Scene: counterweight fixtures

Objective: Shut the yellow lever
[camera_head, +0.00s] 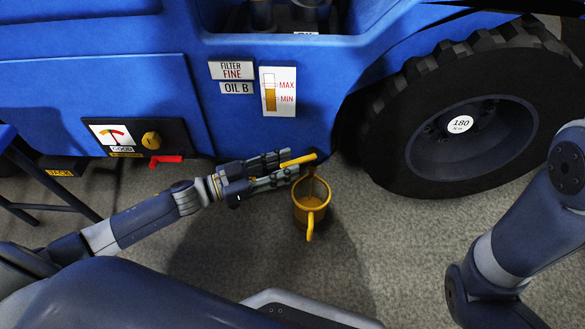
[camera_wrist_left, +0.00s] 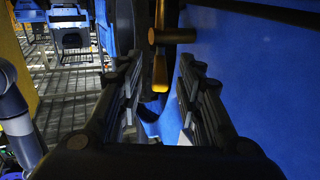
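The yellow lever (camera_head: 298,160) sticks out low on the blue vehicle side, beside the tips of my left gripper (camera_head: 287,168). In the left wrist view, a yellow upright bar (camera_wrist_left: 160,72) with a brownish crosspiece (camera_wrist_left: 172,36) appears ahead, between the two spread fingers of my left gripper (camera_wrist_left: 158,72). The fingers are apart, and I cannot tell whether either one touches the lever. A yellow mug (camera_head: 310,212) stands on the floor just below the lever, with brown liquid inside and a brownish streak above it. My right gripper is out of view.
The blue vehicle (camera_head: 150,70) fills the back, with a large black wheel (camera_head: 460,110) at right. A level gauge (camera_head: 278,91) is above the lever. A panel (camera_head: 135,137) with a yellow knob and a red handle (camera_head: 166,160) is at left.

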